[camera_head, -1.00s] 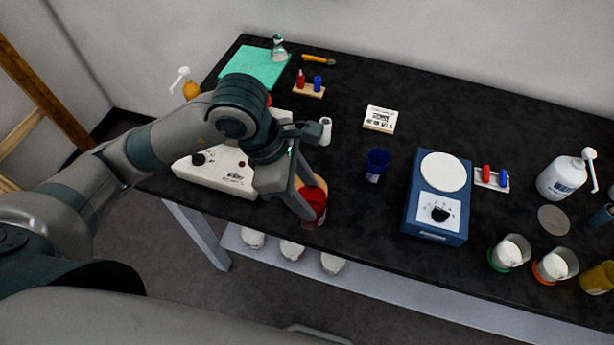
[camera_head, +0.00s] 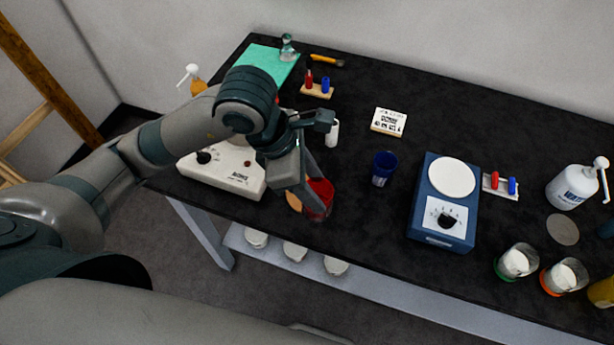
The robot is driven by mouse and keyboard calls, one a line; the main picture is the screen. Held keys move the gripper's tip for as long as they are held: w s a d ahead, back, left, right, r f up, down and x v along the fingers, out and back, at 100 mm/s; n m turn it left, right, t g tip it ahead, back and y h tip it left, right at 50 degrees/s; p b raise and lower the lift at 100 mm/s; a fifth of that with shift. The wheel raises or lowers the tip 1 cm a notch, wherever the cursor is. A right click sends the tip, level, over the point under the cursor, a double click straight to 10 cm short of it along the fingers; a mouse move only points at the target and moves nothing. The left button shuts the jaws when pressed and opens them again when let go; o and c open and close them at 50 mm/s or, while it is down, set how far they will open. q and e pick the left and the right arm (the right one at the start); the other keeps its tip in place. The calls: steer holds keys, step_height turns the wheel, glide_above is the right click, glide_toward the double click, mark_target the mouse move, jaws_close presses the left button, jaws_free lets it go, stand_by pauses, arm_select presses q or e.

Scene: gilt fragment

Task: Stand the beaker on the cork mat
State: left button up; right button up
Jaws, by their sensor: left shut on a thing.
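A red beaker (camera_head: 320,194) is at the front edge of the black bench, left of the picture's middle. My left gripper (camera_head: 314,203) is shut on it, and the fingers cover its left side. A tan round edge, which looks like the cork mat (camera_head: 294,201), shows just left of the beaker. Most of this mat is hidden behind my gripper and the beaker. I cannot tell whether the beaker touches the mat or hangs just above the bench. My right gripper is not in view.
A blue cup (camera_head: 383,168) stands to the right, then a blue hotplate (camera_head: 443,215). A white device (camera_head: 225,170) sits left, partly behind my arm. A white label block (camera_head: 388,121) lies farther back. Bare bench lies between the beaker and the blue cup.

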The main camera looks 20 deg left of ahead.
arm_select(q)
steer(key=shift+w+a+f+b, duration=0.3)
steer(key=shift+w+f+b, duration=0.4)
steer(key=shift+b, duration=0.35)
steer(key=w+a+f+b, duration=0.2)
steer(key=w+a+f, duration=0.2)
steer(key=w, duration=0.4)
steer(key=shift+f+b, duration=0.35)
steer(key=shift+f, duration=0.15)
steer(key=shift+f, duration=0.1)
steer(key=shift+f+b, duration=0.85)
steer(key=shift+f, duration=1.1)
steer(key=shift+f, duration=0.1)
steer(key=o, duration=1.5)
